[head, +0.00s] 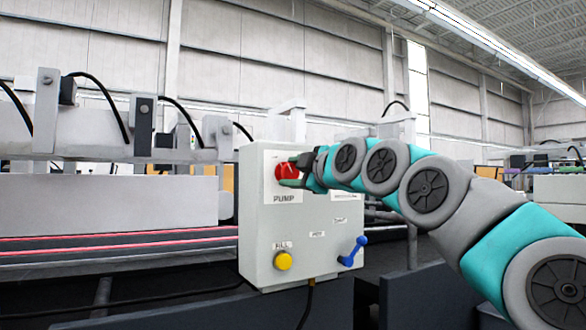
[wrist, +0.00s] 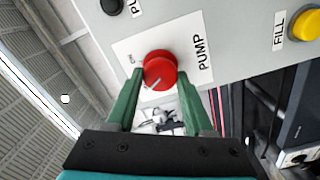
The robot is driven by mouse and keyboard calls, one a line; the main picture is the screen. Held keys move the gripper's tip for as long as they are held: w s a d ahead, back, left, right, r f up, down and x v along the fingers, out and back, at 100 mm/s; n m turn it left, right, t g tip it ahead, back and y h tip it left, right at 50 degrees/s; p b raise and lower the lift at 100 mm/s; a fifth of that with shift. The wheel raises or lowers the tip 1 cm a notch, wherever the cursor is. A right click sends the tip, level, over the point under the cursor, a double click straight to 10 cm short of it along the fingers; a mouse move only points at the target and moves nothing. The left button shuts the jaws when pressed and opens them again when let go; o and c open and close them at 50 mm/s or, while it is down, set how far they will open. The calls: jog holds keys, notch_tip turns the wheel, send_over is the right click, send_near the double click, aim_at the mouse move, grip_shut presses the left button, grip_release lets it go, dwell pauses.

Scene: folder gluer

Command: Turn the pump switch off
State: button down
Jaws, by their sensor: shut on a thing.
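The pump switch is a round red knob (head: 281,170) at the upper left of a light grey control box (head: 262,235), above a PUMP label. In the wrist view the red knob (wrist: 160,68) sits on a white plate, with a thin pale line on its face and small lettering beside it, too small to read surely. My gripper (head: 291,172) reaches in from the right. In the wrist view its two green fingers (wrist: 160,80) are closed on opposite sides of the knob. The fingers hide part of the knob in the head view.
Below the knob are a yellow button (head: 283,261) labelled FILL and a blue lever (head: 353,252) at the lower right. A black button (wrist: 112,5) shows at the wrist view's top edge. A cable (head: 307,300) hangs below the box. Machine rails (head: 130,240) run left.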

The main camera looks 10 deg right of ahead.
jog(key=shift+n, duration=0.6)
jog(key=shift+c, duration=1.5)
grip_release()
jog(key=v, duration=0.7)
jog(key=shift+s+b, duration=0.3)
jog(key=shift+s, duration=0.05)
